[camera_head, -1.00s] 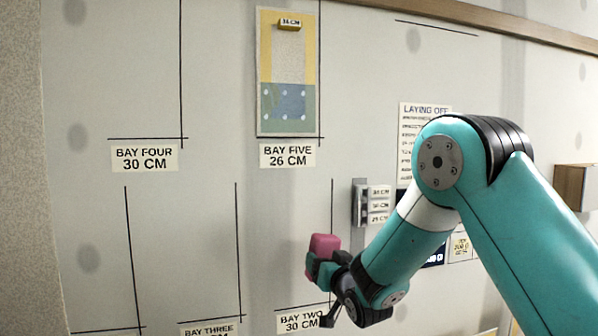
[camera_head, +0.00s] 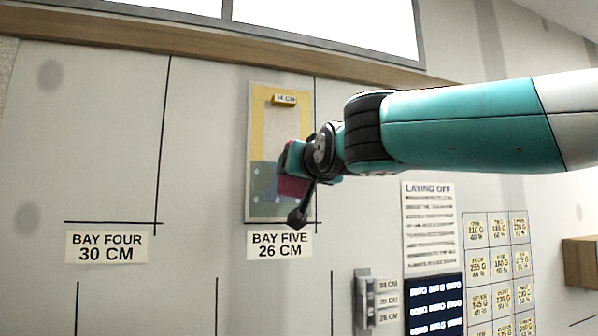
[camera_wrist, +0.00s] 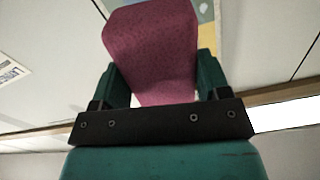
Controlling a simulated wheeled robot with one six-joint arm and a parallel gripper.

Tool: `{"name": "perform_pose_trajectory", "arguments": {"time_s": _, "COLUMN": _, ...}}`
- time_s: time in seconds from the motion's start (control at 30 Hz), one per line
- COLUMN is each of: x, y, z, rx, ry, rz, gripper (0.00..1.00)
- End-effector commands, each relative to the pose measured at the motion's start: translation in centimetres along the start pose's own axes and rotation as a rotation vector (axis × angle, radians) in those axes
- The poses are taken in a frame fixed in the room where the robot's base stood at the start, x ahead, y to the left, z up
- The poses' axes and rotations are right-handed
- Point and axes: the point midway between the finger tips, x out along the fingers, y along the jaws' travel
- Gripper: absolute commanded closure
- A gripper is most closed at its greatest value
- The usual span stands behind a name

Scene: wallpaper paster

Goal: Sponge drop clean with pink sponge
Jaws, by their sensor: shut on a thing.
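The pink sponge (camera_wrist: 152,52) is held between the two fingers of my gripper (camera_wrist: 155,88) in the wrist view. In the head view the sponge (camera_head: 291,186) is in front of the lower part of the bay five panel (camera_head: 258,208), and my gripper (camera_head: 292,165) is shut on it. The panel has yellow sides, a pale middle and a blue-grey lower band with light drops. My gripper hides the band's right side. I cannot tell whether the sponge touches the panel.
The BAY FIVE 26 CM label (camera_head: 279,245) is below the panel, and the BAY FOUR label (camera_head: 106,247) is to its left. A holder with tags (camera_head: 376,302), a LAYING OFF notice (camera_head: 430,228) and a chart (camera_head: 497,265) are at right. A wooden rail (camera_head: 200,68) runs above.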

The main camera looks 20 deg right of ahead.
Motion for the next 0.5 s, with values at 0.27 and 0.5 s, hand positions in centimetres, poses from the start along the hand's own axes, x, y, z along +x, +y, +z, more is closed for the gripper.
{"name": "perform_pose_trajectory", "arguments": {"time_s": 0.27, "x": -0.1, "y": 0.0, "z": 0.2, "rx": 0.001, "ry": 0.001, "rz": 0.0, "gripper": 0.55}}
{"name": "perform_pose_trajectory", "arguments": {"time_s": 0.5, "x": 1.8, "y": -0.1, "z": -0.1, "rx": 0.001, "ry": -0.001, "rz": 0.002, "gripper": 0.55}}
